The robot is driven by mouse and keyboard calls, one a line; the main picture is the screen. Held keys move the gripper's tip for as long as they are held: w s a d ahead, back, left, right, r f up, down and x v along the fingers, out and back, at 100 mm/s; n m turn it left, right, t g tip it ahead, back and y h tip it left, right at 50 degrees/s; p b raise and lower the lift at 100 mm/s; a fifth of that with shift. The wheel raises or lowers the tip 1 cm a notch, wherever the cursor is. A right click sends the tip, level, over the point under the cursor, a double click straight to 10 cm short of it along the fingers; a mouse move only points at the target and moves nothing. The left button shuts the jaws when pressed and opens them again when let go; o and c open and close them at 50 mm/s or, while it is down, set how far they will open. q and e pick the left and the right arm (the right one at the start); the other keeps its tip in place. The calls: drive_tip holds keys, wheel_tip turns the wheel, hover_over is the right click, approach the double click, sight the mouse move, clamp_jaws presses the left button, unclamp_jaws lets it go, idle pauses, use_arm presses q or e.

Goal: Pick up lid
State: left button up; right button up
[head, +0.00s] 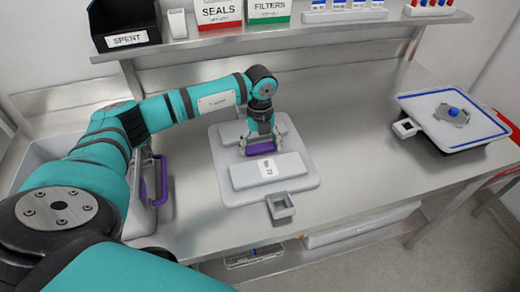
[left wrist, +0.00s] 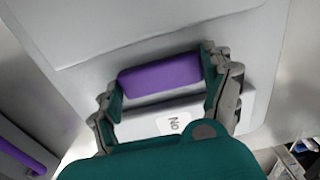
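A pale lid-like piece (head: 240,179) with a purple handle (head: 262,149) and a small white label lies on a rounded pale base (head: 305,184) in the middle of the bench. My left gripper (head: 262,138) reaches down over the handle. In the left wrist view the purple handle (left wrist: 160,77) lies lengthwise between the two spread fingertips of my left gripper (left wrist: 162,85). The fingers are wide apart, one near each end of the handle; contact is hard to tell. The label (left wrist: 175,124) shows there too. My right gripper is not in view.
A second purple handle (head: 162,180) stands left on the bench. A blue-edged tray (head: 478,103) with a grey piece and blue knob is at the right. A black SPENT bin (head: 125,22) and SEALS and FILTERS boxes stand on the shelf. The bench between base and tray is clear.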

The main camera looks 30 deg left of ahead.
use_arm(q)
drive_tip(key=c, duration=0.9)
drive_tip(key=shift+c, duration=0.4)
drive_tip(key=shift+r, duration=0.1)
